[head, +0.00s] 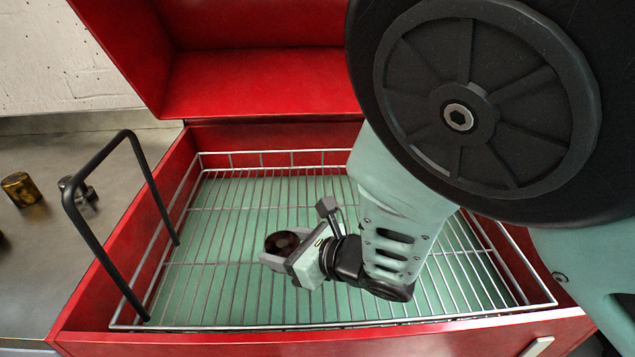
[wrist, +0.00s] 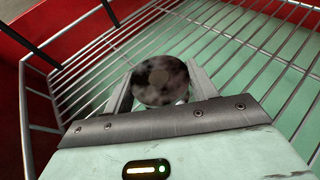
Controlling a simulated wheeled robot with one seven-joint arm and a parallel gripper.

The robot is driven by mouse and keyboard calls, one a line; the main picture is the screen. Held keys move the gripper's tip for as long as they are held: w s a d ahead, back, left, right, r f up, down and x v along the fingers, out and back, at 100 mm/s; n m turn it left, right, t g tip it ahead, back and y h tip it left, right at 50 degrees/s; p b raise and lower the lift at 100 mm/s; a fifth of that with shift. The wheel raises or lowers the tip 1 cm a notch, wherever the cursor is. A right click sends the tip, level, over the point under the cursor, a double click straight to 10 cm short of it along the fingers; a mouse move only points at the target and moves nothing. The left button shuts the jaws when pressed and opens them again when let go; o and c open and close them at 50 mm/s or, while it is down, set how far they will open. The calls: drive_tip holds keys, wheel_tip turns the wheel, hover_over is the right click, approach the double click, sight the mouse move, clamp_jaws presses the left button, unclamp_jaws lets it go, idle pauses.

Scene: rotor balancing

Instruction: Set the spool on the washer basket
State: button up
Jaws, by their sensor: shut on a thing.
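The washer basket (head: 200,300) is a silver wire basket inside an open red washer with a pale green floor under the wires. My gripper (head: 278,254) is over the left-middle part of the basket. It is shut on the spool (head: 281,243), a dark, mottled brown round piece. In the wrist view the round end of the spool (wrist: 160,80) sits between the two grey fingers (wrist: 160,92). The spool's lower side is hidden, so I cannot tell whether it touches the wires.
A black handle (head: 92,232) rises at the basket's left side. The red lid (head: 250,85) stands open behind. A brass cylinder (head: 20,189) and a dark metal part (head: 78,190) are on the grey bench at left. The basket around my gripper is empty.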

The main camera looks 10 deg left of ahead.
drive_tip(key=o, duration=1.1)
drive_tip(key=v, duration=1.2)
drive_tip(key=shift+r, duration=0.2)
drive_tip(key=shift+w, duration=0.1)
